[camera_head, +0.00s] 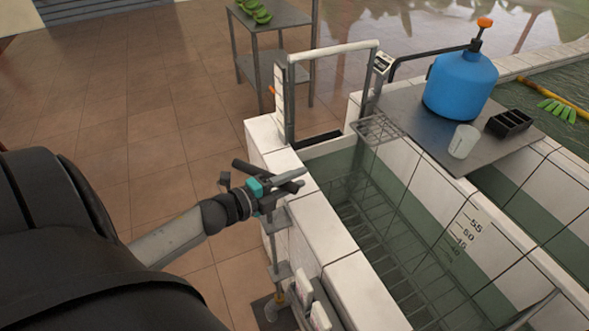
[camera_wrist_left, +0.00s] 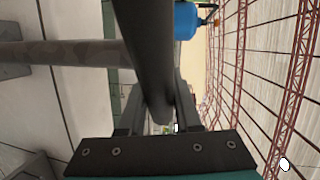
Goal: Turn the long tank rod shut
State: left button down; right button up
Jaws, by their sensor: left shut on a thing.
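The long tank rod (camera_head: 272,240) stands upright against the outer side of the white tiled tank (camera_head: 330,225), with brackets along it and its lower end near the floor. Its dark bar handle (camera_head: 250,170) lies across the top. My left gripper (camera_head: 288,181) is at the handle, shut on it. In the left wrist view the dark handle bar (camera_wrist_left: 146,50) runs between the two fingers (camera_wrist_left: 160,115), and the grey rod (camera_wrist_left: 60,54) comes in from the left to meet it. The fingers hide part of the handle in the head view. My right gripper is not in view.
A white frame (camera_head: 335,50) rises at the tank's far end, with a wire rack (camera_head: 378,129) beside it. A blue jug (camera_head: 460,84), a cup (camera_head: 463,141) and a black tray (camera_head: 509,122) stand on a grey board. A side table (camera_head: 275,17) stands behind. Floor left is clear.

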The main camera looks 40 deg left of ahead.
pick_arm(q)
jog(key=m+h, duration=0.1)
jog(key=s+m+g+h+b, duration=0.1)
jog(key=h, duration=0.1)
jog(key=s+m+g+h, duration=0.1)
jog(key=shift+d+f+m+h+b, duration=0.15)
jog(key=shift+d+m+h+b, duration=0.15)
jog(key=shift+d+b, duration=0.1)
jog(key=shift+s+d+m+g+h+b, duration=0.1)
jog(key=shift+s+m+g+h+b, duration=0.55)
jog(key=shift+m+g+h, duration=0.3)
jog(key=shift+s+m+g+h+b, duration=0.5)
jog(key=shift+m+g+h+b, duration=0.3)
jog(key=shift+h, duration=0.25)
jog(key=c, duration=0.6)
grip_release()
jog(key=shift+s, duration=0.1)
jog(key=v, duration=1.5)
jog(key=shift+r, duration=0.25)
